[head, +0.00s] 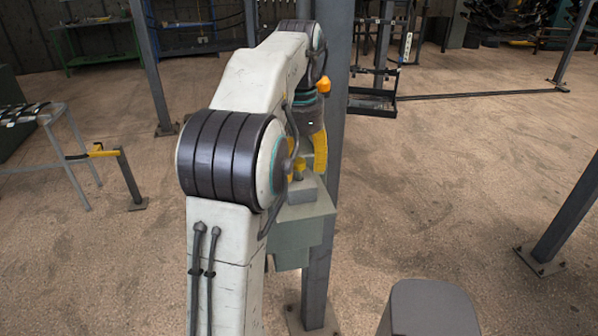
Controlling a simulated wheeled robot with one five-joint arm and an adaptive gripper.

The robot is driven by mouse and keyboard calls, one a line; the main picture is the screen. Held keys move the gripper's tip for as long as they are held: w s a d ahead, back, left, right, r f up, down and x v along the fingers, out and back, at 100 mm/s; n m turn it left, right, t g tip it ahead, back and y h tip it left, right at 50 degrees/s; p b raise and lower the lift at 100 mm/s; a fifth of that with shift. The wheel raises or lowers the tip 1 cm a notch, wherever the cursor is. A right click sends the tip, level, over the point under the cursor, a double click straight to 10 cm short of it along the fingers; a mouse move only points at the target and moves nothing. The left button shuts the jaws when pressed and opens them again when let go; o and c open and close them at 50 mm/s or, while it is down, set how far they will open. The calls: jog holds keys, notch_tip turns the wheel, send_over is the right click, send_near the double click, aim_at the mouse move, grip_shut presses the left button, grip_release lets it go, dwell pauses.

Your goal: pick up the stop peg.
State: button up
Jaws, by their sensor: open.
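My gripper (307,168) points down behind my arm's elbow, just above a grey-green box (305,222) fixed at a grey steel post. One yellow finger shows clearly on its right side. My arm hides much of the left side. Its jaws are open. A small grey block (304,190) sits on top of the box, close below the fingers. Small yellow parts (298,166) show beside it. I cannot tell whether these are the other finger or the stop peg. I cannot make out the stop peg for certain.
The tall grey post (338,140) stands right behind my gripper. A black rack tray (372,102) hangs to its right. At left stand a short post with a yellow latch (100,150) and a light-legged stand (75,160). Another post (570,215) leans at right. Open floor lies between.

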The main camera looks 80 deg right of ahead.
jog(key=shift+c, duration=0.2)
grip_shut()
dwell(0.5)
